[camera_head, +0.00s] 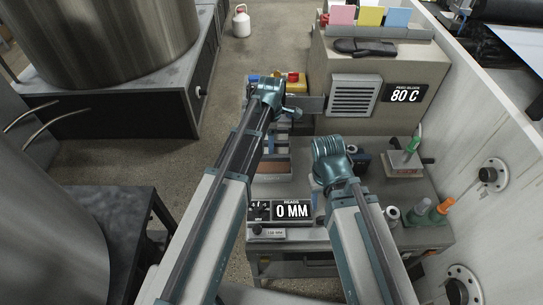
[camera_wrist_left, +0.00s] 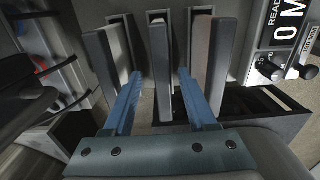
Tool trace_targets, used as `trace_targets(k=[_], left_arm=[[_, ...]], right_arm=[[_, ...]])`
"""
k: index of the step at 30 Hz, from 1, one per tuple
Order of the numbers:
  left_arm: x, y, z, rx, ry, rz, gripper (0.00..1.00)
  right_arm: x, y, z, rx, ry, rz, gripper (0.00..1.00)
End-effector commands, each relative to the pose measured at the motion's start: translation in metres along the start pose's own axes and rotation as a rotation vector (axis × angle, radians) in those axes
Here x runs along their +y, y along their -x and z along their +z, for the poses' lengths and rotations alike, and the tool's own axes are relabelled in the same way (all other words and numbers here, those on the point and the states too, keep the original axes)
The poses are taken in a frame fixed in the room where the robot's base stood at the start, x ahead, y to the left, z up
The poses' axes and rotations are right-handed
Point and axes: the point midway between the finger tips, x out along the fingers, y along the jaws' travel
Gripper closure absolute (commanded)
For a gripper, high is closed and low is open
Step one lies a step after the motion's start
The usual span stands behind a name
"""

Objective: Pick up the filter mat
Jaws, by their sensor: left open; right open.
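Several upright grey slabs stand in a slotted rack; I take these to be the filter mats, but no label shows. In the left wrist view the middle slab (camera_wrist_left: 160,65) lies between the two blue fingers of my left gripper (camera_wrist_left: 160,76). The gripper is open, with a gap visible on each side of that slab. Other slabs stand to the left (camera_wrist_left: 103,65) and right (camera_wrist_left: 222,50). In the head view the slabs (camera_head: 270,167) are partly hidden by my left arm. My right wrist hangs over the bench; its fingertips are mostly hidden.
A readout of 0 MM (camera_head: 292,211) stands at the bench front. A cabinet (camera_head: 335,60) with a vent and an 80 C sign is behind. Bottles (camera_head: 440,208) and a green-handled tool (camera_head: 411,147) occupy the bench's right side. A wall (camera_head: 480,120) bounds the right.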

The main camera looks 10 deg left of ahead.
Motion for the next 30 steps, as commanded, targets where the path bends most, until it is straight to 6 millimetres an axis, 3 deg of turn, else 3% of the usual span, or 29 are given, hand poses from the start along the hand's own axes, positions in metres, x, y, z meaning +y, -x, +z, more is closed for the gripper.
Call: trace_targets(k=[1,6,16,26,30], left_arm=[[-0.002,-0.013,0.001,0.000,-0.001,0.000,0.43],[-0.004,-0.034,0.002,0.000,0.000,0.000,0.43],[-0.003,-0.036,0.002,0.000,0.000,0.000,0.43],[-0.003,-0.036,0.002,0.000,0.000,0.000,1.00],[-0.003,-0.036,0.002,0.000,0.000,0.000,1.00]], right_arm=[[-0.001,-0.013,-0.001,0.000,0.000,0.000,0.50],[-0.003,-0.033,-0.002,0.000,-0.001,0.000,0.50],[-0.003,-0.035,-0.002,0.000,-0.001,0.000,0.50],[-0.003,-0.035,-0.002,0.000,-0.001,0.000,0.50],[-0.003,-0.036,-0.002,0.000,-0.001,0.000,0.50]])
